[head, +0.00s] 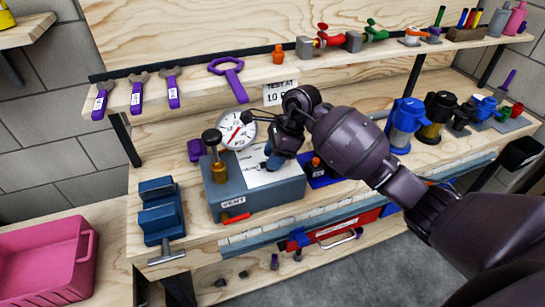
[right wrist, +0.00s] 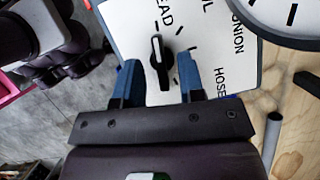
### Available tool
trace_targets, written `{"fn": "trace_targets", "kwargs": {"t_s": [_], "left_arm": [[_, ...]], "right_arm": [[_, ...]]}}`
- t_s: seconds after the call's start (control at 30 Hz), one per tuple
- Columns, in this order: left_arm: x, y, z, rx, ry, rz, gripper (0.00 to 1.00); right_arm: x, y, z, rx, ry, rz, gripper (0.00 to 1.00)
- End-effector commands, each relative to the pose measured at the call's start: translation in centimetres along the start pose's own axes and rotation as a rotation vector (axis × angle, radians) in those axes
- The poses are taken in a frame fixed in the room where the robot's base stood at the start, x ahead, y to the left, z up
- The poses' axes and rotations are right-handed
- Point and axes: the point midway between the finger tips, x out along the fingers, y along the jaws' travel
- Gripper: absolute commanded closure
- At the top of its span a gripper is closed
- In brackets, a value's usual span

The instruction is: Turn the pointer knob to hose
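The pointer knob (right wrist: 157,62) is black with a white line and sits on a white dial plate (right wrist: 205,75). The line points up in the right wrist view, toward a label ending in "EAD"; the "HOSE" label is at the lower right. In the head view the plate (head: 258,178) lies on top of a grey test box (head: 228,201), and my gripper hides the knob. My right gripper (right wrist: 159,80) is open, with one blue finger on each side of the knob and visible gaps; it also shows over the box in the head view (head: 274,161). My left gripper is out of view.
A pressure gauge (head: 237,131) stands behind the box, beside a brass valve (head: 217,168) with a black knob. A red lever (head: 236,218) is at the box's front. A blue vise (head: 160,212) stands left; blue (head: 405,125) and black filter housings (head: 437,115) stand right.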

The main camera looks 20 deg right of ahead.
Motion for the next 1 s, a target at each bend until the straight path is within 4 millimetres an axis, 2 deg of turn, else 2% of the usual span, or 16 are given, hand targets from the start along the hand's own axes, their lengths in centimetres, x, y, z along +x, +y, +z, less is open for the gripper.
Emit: {"fn": "trace_targets", "kwargs": {"t_s": [0.17, 0.43, 0.47, 0.7, 1.0], "left_arm": [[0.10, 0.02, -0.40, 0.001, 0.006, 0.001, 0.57], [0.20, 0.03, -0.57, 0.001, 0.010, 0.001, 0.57], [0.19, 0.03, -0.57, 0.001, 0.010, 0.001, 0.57], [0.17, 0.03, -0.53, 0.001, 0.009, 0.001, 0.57], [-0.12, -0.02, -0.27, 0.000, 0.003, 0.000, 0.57]], "right_arm": [[0.80, -0.02, -0.01, 0.000, -0.001, -0.001, 0.64], [0.88, -0.04, -0.05, 0.000, 0.000, -0.001, 0.64], [0.88, -0.04, -0.05, 0.000, 0.000, -0.001, 0.65], [0.87, -0.04, -0.05, -0.001, 0.000, -0.001, 1.00], [0.82, -0.01, -0.04, 0.015, 0.000, -0.008, 1.00]]}}
